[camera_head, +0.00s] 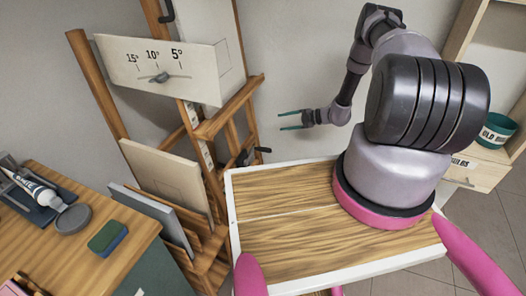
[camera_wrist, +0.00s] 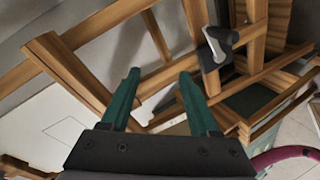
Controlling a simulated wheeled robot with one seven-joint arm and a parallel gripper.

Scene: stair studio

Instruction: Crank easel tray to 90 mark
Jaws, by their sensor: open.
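The wooden easel (camera_head: 112,105) stands left of centre in the head view. Its tray (camera_head: 230,108) is a sloping wooden ledge below a white panel. Pale strips with small marks (camera_head: 208,153) show on the mast under the tray; their numbers are too small to read. A dark crank (camera_head: 248,156) with a black handle sits low on the easel's right side. What looks like the crank (camera_wrist: 215,48) is at upper right in the wrist view. My gripper (camera_head: 281,120) has teal fingers, open and empty, right of the tray and above the crank, apart from both. It also shows in the wrist view (camera_wrist: 159,77).
The white panel (camera_head: 125,62) carries 15°, 10° and 5° marks and a grey pointer. Boards (camera_head: 165,180) lean at the easel's foot. A wooden desk (camera_head: 35,225) stands left. A teal pot (camera_head: 496,130) sits on a shelf at right. Bare wall lies behind my gripper.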

